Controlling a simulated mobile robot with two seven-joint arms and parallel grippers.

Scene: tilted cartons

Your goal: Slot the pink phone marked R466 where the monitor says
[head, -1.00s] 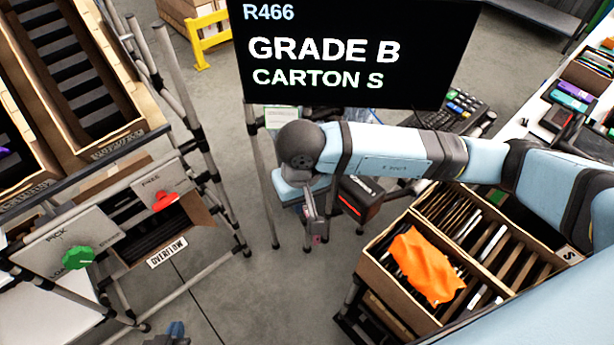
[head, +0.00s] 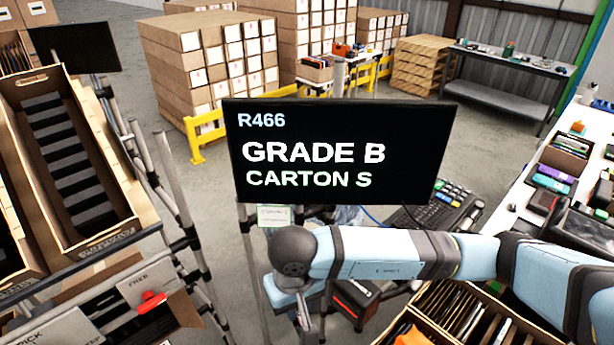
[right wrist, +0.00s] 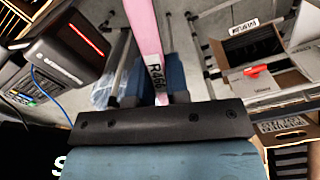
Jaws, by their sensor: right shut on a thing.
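The monitor (head: 340,150) reads R466, GRADE B, CARTON S. In the right wrist view my right gripper (right wrist: 149,65) is shut on the pink phone (right wrist: 146,30), which is seen edge-on with an R466 label between the fingers. In the head view the right gripper (head: 303,314) hangs below the wrist, in front of the monitor, and the phone can hardly be made out there. A divided carton (head: 445,300) with dark slots and upright devices is partly in view at the lower right; its S tag is out of frame. My left gripper is not in view.
A scanner-like black device (head: 355,300) and a keypad (head: 440,208) are near my right arm. Slotted cartons stand on a rack (head: 100,262) at left. Bare floor lies between rack and monitor stand.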

